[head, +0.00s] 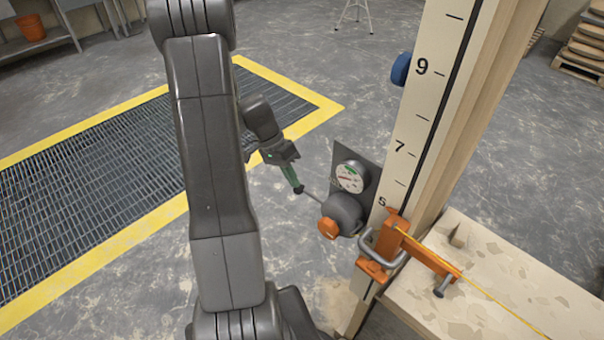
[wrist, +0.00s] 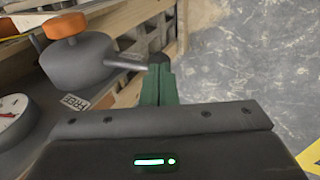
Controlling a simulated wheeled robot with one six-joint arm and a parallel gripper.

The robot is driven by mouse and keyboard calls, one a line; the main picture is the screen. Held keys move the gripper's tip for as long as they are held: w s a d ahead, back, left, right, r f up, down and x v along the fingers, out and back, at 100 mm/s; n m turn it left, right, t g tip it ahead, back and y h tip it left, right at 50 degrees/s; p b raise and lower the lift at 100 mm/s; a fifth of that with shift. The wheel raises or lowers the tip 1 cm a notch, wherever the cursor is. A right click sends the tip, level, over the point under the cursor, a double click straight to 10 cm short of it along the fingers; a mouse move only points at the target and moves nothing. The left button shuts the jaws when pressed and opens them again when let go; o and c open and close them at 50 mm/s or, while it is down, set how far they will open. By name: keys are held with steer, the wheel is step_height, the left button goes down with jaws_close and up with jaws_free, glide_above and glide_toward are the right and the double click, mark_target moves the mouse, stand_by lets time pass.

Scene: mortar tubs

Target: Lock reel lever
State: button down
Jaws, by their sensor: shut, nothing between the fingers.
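The reel (head: 343,211) is a dark grey drum with an orange knob (head: 328,228), mounted beside a tall numbered post. The reel (wrist: 78,62) is to the left there, above a FREE label (wrist: 74,102).
A round gauge (head: 350,177) sits just above the reel. An orange clamp (head: 390,240) with a taut yellow line is at the post's foot, by a pale bench (head: 500,280). A yellow-edged floor grating (head: 90,180) lies left. Open floor surrounds the lever's left side.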

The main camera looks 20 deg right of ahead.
step_height(320, 180, down, 2)
steer(key=shift+w+a+g+h+b, duration=0.1)
steer(key=shift+g+h+b, duration=0.4)
steer(key=shift+g, duration=0.6)
steer(key=shift+r, duration=0.1)
steer(key=shift+r+p, duration=0.4)
steer(key=shift+r, duration=0.25)
